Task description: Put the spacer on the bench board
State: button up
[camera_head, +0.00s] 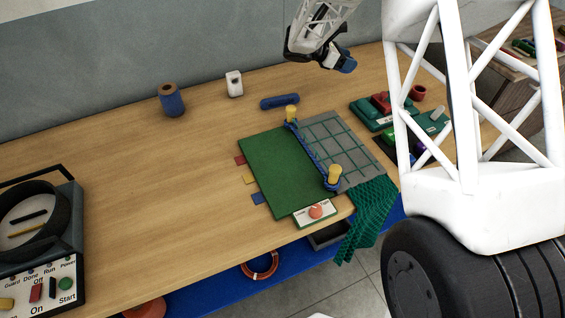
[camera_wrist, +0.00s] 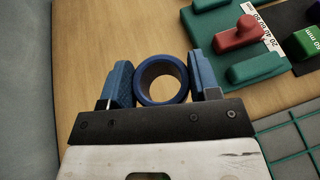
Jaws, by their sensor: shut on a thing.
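A short blue hollow cylinder (camera_wrist: 140,82), which looks like the spacer, sits between the two blue fingers of my gripper (camera_wrist: 161,80) in the wrist view. The fingers are shut on its sides and its open end faces the camera. In the head view my gripper (camera_head: 342,63) is above the far part of the bench, beyond the board; the spacer is hard to make out there. The flat green board (camera_head: 270,170), which I take as the bench board, lies mid-bench, with a grey gridded panel (camera_head: 345,150) along its right side.
Yellow-topped posts (camera_head: 333,173) and a blue cord stand along the board's join. A blue bar (camera_head: 280,102), white block (camera_head: 234,84) and blue spool (camera_head: 172,103) stand behind.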

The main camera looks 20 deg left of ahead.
jog(key=s+a, duration=0.5)
jog(key=s, duration=0.5)
jog(key=n+t+y, duration=0.2)
jog(key=n, duration=0.1)
send_over(282, 166)
jog(key=f, duration=0.3)
jog(key=shift+w+a+f, duration=0.1)
jog(key=shift+w+a, duration=0.2)
jog(key=shift+s+d+f, duration=0.1)
jog(key=shift+s+f, duration=0.05)
jog(key=shift+s, duration=0.15)
jog(key=shift+f, duration=0.1)
jog(key=shift+f, duration=2.5)
jog(key=shift+d+f, duration=0.1)
jog(key=shift+f, duration=0.05)
jog(key=o, duration=0.9)
